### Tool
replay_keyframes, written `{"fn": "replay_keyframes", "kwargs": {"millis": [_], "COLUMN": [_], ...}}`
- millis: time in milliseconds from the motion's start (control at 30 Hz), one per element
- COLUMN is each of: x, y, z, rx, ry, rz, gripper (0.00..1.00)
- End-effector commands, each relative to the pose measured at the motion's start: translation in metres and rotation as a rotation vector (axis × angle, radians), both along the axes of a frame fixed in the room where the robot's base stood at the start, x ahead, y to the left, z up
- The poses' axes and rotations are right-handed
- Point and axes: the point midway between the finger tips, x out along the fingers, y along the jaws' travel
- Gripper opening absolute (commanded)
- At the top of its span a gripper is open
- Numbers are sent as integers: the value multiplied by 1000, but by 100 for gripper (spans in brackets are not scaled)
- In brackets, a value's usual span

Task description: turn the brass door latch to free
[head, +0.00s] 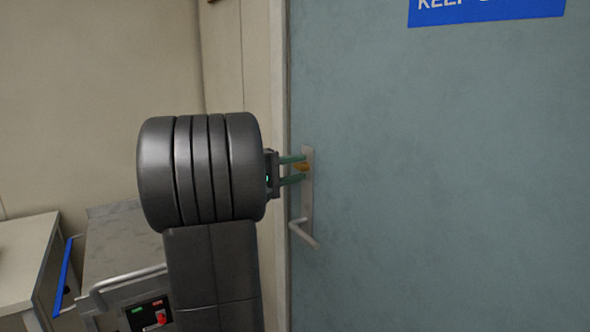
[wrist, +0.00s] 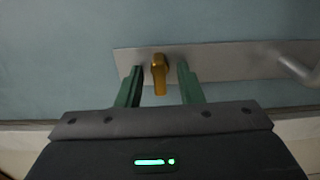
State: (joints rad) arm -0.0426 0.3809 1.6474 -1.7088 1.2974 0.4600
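The brass latch (head: 301,167) sits on a metal plate on the door, above the lever handle. In the wrist view the brass latch (wrist: 159,73) stands between the two green fingers of my gripper (wrist: 160,85). A gap shows on each side of the latch, so the fingers are around it and apart from it. In the head view my gripper (head: 292,172) reaches the plate from the left, one finger above the latch and one below. The gripper is open. The far end of the latch is partly hidden in the head view.
The lever handle (head: 304,234) sticks out from the plate (head: 307,190) just below my gripper. The blue-green door (head: 440,180) carries a blue sign (head: 485,10). A cart (head: 125,245) with a grey top and a white table (head: 25,250) stand at the lower left.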

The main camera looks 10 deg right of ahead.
Motion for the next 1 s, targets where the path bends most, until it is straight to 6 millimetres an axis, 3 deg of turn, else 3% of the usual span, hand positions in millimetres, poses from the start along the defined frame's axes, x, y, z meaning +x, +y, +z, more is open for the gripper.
{"fn": "replay_keyframes", "kwargs": {"millis": [267, 700, 1000], "x": [-3, -32, -45], "y": [12, 91, 125], "z": [0, -1, 0], "rx": [-1, 0, 0], "ry": [-1, 0, 0], "rz": [4, 6, 2], "gripper": [34, 34, 34]}}
